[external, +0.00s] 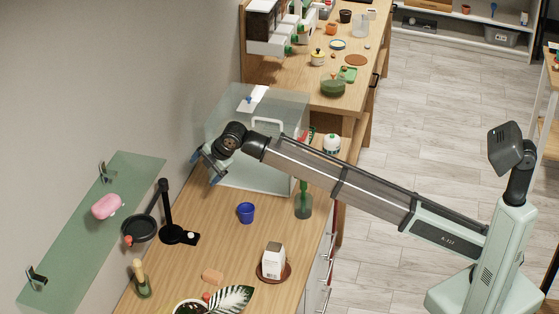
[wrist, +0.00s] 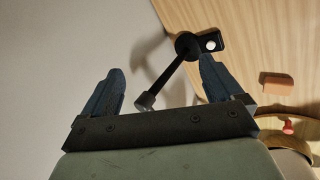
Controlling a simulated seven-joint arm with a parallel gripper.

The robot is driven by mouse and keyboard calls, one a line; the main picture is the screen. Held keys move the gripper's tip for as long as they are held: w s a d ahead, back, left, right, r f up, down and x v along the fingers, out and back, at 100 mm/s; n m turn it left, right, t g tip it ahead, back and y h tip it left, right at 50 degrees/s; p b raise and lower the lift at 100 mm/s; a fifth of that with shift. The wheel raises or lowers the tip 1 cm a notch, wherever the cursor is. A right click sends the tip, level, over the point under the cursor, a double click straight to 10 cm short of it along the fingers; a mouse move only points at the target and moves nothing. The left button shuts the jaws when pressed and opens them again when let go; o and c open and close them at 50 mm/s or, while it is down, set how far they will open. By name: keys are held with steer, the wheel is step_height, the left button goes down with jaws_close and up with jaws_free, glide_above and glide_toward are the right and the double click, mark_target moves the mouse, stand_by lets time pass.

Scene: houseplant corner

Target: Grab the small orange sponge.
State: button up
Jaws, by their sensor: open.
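The small orange sponge (external: 212,276) lies flat on the wooden counter in the external view, near the bottom, left of a white carton. It also shows in the wrist view as an orange block (wrist: 277,84) at the right, outside the space between the fingers. My gripper (external: 207,167) is up at the far left of the counter, beside the glass case and well away from the sponge. In the wrist view my gripper (wrist: 161,65) has its two dark blue fingers wide apart, with nothing held between them.
A black stand (external: 170,234) with a raised arm and round pan rises between my gripper and the sponge. The white carton (external: 273,259) stands on a brown saucer. A blue pot (external: 246,212), a leafy plant (external: 233,299) and a glass case (external: 265,178) are around. A green wall shelf (external: 70,245) juts out left.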

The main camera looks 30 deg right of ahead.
steer(key=s+a+f+g+h, duration=0.1)
steer(key=s+a+f, duration=0.15)
steer(key=s, duration=0.25)
steer(key=s+a+f+g, duration=0.2)
steer(key=s+a, duration=0.1)
steer(key=s, duration=0.2)
steer(key=n+g+h, duration=0.2)
steer(key=g+h, duration=0.1)
glide_above(212, 274)
steer(key=f, duration=1.1)
steer(key=shift+s+d+f, duration=0.3)
steer(key=shift+f, duration=0.1)
steer(key=shift+w+a+f, duration=0.15)
steer(key=shift+f, duration=1.4)
steer(key=shift+w+a+f, duration=0.1)
steer(key=shift+f, duration=1.45)
steer(key=c, duration=1.1)
steer(key=shift+r, duration=0.1)
